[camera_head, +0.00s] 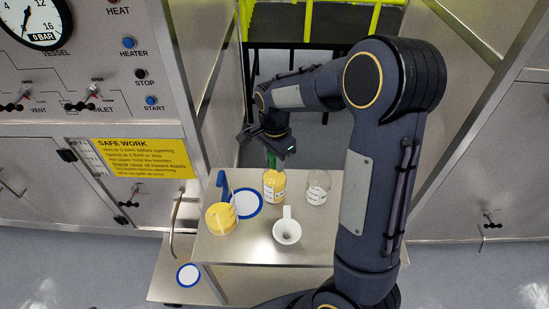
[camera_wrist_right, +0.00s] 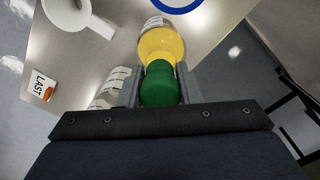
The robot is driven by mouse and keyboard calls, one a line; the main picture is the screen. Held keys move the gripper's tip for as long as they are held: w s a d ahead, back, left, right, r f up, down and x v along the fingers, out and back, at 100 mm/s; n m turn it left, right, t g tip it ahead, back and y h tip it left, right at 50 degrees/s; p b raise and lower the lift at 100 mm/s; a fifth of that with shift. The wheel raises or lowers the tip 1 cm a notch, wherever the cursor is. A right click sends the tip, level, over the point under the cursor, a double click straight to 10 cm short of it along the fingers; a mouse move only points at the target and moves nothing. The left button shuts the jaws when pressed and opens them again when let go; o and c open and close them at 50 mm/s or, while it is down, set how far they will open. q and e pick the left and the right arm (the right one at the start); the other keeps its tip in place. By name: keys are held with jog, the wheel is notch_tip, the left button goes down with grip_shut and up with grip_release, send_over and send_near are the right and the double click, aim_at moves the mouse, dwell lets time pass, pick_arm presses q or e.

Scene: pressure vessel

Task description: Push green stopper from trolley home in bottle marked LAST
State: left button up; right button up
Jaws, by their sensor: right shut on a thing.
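My right gripper (camera_head: 272,136) is shut on the green stopper (camera_wrist_right: 160,86), with a finger on each side. The stopper also shows below the gripper in the head view (camera_head: 271,160). It is in line with the mouth of a bottle holding yellow liquid (camera_head: 273,187), also seen in the wrist view (camera_wrist_right: 161,43). I cannot tell how deep the stopper sits. A clear bottle (camera_head: 317,188) stands to the right. A white label reading LAST (camera_wrist_right: 41,86) shows in the wrist view, apart from the yellow bottle; what it belongs to is unclear. My left gripper is not in view.
The steel trolley top (camera_head: 255,248) also holds a white funnel (camera_head: 287,231), a yellow-filled vessel (camera_head: 220,219) and a blue-rimmed white disc (camera_head: 247,204). A similar disc (camera_head: 188,275) lies lower left. The control panel (camera_head: 90,75) is on the left; steel cabinets (camera_head: 480,170) are on the right.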

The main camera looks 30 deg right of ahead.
dwell(0.3)
jog(key=shift+f, duration=0.4)
jog(key=shift+r, duration=0.15)
jog(key=shift+r, duration=0.25)
dwell(0.3)
